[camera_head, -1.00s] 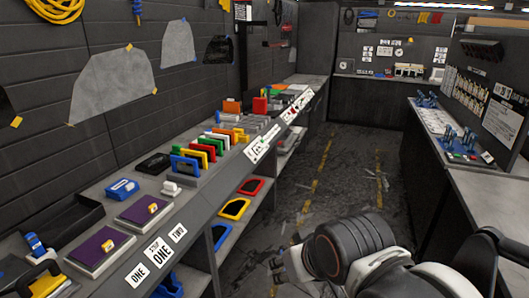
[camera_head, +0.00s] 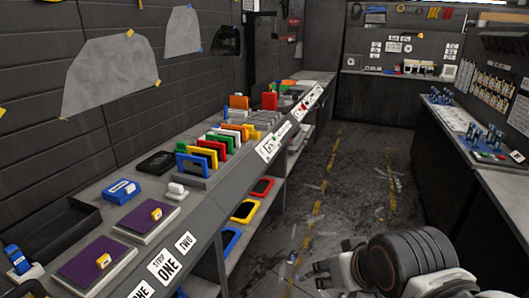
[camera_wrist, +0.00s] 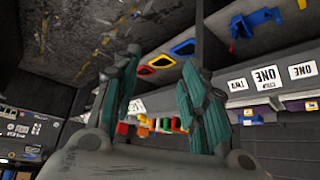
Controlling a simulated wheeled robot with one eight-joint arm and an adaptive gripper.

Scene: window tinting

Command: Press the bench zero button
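I cannot pick out a button marked as the bench zero button in either view. A long left bench (camera_head: 132,192) with signs on its front edge runs away from me. A right bench (camera_head: 508,190) carries a small panel with coloured spots (camera_head: 488,155), too small to read. My gripper (camera_head: 325,273) is low over the aisle floor at the bottom right of the head view, apart from both benches. In the wrist view its two teal fingers (camera_wrist: 160,95) are spread with nothing between them.
On the left bench lie purple pads (camera_head: 97,260), a blue box (camera_head: 121,191), a black tray (camera_head: 50,232) and a rack of coloured frames (camera_head: 205,155). Blue clamps (camera_head: 480,132) stand on the right bench. The aisle floor (camera_head: 330,200) between is open, with scattered scraps.

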